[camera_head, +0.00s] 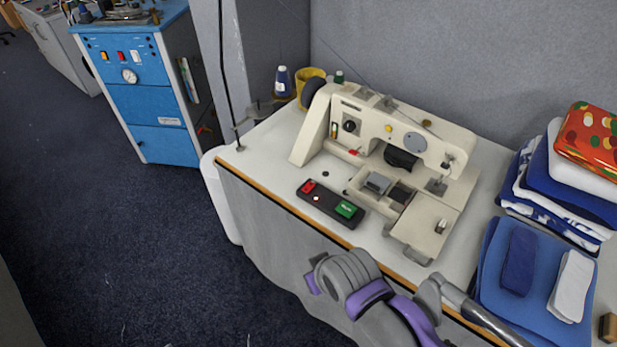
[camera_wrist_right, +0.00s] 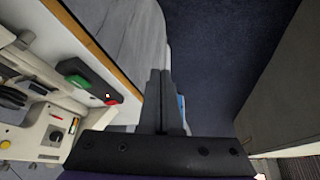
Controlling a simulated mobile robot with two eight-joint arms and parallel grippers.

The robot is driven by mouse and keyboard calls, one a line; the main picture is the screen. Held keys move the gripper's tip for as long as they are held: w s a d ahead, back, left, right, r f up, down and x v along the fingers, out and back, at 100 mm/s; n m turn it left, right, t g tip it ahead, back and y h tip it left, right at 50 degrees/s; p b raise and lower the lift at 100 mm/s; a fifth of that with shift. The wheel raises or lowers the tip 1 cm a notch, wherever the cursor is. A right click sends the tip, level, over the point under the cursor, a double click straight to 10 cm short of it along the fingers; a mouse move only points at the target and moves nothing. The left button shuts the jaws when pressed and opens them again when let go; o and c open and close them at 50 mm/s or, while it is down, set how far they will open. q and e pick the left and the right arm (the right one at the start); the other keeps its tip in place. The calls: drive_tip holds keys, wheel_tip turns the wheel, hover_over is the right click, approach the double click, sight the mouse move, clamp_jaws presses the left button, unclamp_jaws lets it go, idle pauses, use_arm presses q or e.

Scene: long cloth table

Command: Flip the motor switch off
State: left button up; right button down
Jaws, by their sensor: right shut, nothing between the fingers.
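The motor switch (camera_head: 333,203) is a black box lying on the table in front of the sewing machine (camera_head: 390,150). It has a red part at its left end, a green part at its right end and a small bright light between. It also shows in the right wrist view (camera_wrist_right: 92,83), left of the fingers, apart from them. My right gripper (camera_head: 313,274) is beyond the table's front edge, below the switch in the head view. Its fingers (camera_wrist_right: 162,75) are shut and empty in the wrist view. My left gripper is out of view.
Folded blue and white cloths (camera_head: 535,262) lie on the right of the table (camera_head: 262,150). A blue cabinet (camera_head: 150,95) stands on the floor at left. The table left of the switch is clear.

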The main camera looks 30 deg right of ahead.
drive_tip(key=w+d+r+n+g+b, duration=0.1)
drive_tip(key=w+d+r, duration=0.1)
drive_tip(key=w+r, duration=0.35)
drive_tip(key=w+d+r+n+g+b, duration=0.1)
drive_tip(key=w+d+r, duration=0.1)
drive_tip(key=w, duration=0.6)
drive_tip(key=n+g+h+b, duration=0.1)
drive_tip(key=n+g+b, duration=0.1)
drive_tip(key=n+g, duration=0.1)
hover_over(310, 184)
drive_tip(key=a, duration=0.2)
drive_tip(key=shift+s+d+r, duration=0.1)
drive_tip(key=shift+s+r, duration=0.1)
drive_tip(key=shift+s, duration=0.25)
drive_tip(key=shift+m, duration=0.3)
drive_tip(key=f, duration=0.4)
drive_tip(key=d+f, duration=0.1)
drive_tip(key=f, duration=0.9)
drive_tip(key=shift+w+d+b, duration=0.25)
drive_tip(key=shift+w+b, duration=0.1)
drive_tip(key=shift+b, duration=0.05)
